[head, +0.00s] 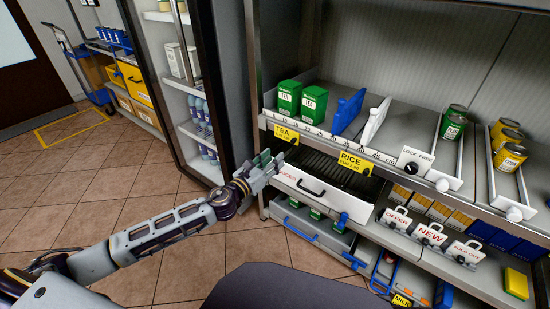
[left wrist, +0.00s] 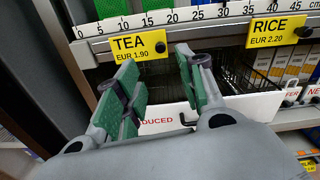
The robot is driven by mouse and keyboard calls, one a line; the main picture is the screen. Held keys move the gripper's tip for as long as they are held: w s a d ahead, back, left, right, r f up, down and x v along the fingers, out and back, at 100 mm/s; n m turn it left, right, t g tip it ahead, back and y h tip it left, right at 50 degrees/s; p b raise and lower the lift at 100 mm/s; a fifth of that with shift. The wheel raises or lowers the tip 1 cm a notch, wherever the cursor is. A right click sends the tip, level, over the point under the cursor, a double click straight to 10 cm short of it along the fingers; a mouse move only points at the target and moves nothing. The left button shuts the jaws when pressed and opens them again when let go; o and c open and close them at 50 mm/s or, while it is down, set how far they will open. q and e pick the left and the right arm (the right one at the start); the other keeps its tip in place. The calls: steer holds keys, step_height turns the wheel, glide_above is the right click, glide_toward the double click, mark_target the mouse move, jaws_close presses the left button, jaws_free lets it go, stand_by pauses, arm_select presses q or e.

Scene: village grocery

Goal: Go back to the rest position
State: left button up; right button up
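My left gripper (head: 262,165) is stretched out to the shelf unit, just in front of the left end of the white drawer front (head: 318,193) marked "REDUCED". In the left wrist view the left gripper (left wrist: 160,85) has its green-padded fingers apart, with nothing between them. The yellow TEA label (left wrist: 138,46) and the drawer's white front (left wrist: 250,107) show behind the fingers. I cannot tell whether a finger touches the drawer. My right gripper is in neither view.
Green tea boxes (head: 289,97) stand on the shelf above, beside a blue divider (head: 348,112) and a white divider (head: 375,120). Cans (head: 453,122) stand further right. A fridge (head: 185,75) is left of the shelf unit. The tiled floor (head: 110,190) at left is clear.

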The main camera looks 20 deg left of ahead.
arm_select(q)
steer(key=shift+s+a, duration=0.1)
steer(key=shift+s, duration=0.15)
steer(key=shift+n, duration=0.3)
